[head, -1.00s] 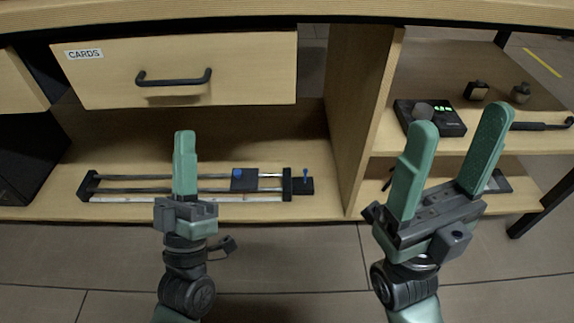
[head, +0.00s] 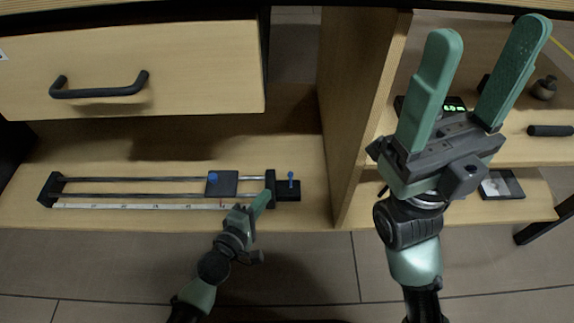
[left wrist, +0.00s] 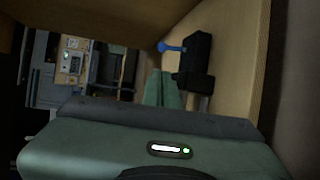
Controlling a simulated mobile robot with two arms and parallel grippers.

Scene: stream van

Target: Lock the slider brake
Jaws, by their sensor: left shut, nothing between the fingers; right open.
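The slider (head: 130,194) lies on the low shelf, with two rails between black end blocks. Its dark carriage (head: 228,186) with a blue knob sits near the right end. At the right end, a black block (head: 284,194) carries an upright blue lever (head: 291,178), which looks like the brake. The blue lever also shows in the left wrist view (left wrist: 172,47). My left gripper (head: 266,196) is shut and empty, its fingertips just left of and in front of the right end block. I cannot tell if it touches. My right gripper (head: 487,72) is open and empty, raised before the right-hand shelves.
A drawer (head: 190,70) with a black handle hangs above the slider. An upright wooden panel (head: 365,120) stands right of it. The right shelves hold a device with green lights (head: 455,104), partly hidden, and a small tray (head: 502,185).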

